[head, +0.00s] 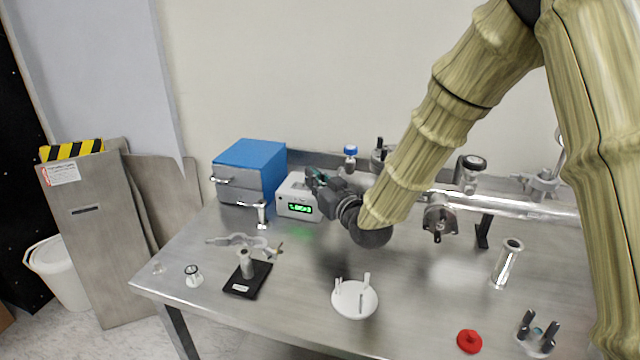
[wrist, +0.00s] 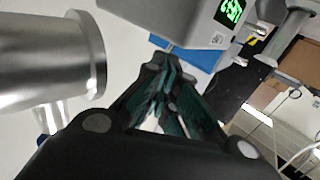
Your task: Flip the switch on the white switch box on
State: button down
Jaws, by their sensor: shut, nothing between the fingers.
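The white switch box (head: 294,205) stands toward the back of the steel table, with a lit green display on its front. In the wrist view its grey-looking body (wrist: 190,22) is at the top, with the green display at its right end. My gripper (head: 312,178) is shut and empty at the top right of the box. In the wrist view my gripper's fingertips (wrist: 168,66) are together just below a small thin metal piece on the box, which may be the switch lever. I cannot tell whether they touch it or which way it points.
A blue box (head: 250,166) with metal handles stands left of the switch box. A metal pipe assembly (head: 510,203) lies along the right. A white round plate (head: 354,299), a black stand (head: 247,279) and a red ring (head: 469,341) are at the front. Bare table lies between them.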

jog(key=shift+w+a+r+p, duration=0.1)
jog(key=shift+r+p, duration=0.1)
jog(key=shift+p, duration=0.15)
jog(key=shift+a+r+n+g+h+p, duration=0.2)
jog(key=shift+n+g+h+p, duration=0.1)
jog(key=shift+n+g+p, duration=0.3)
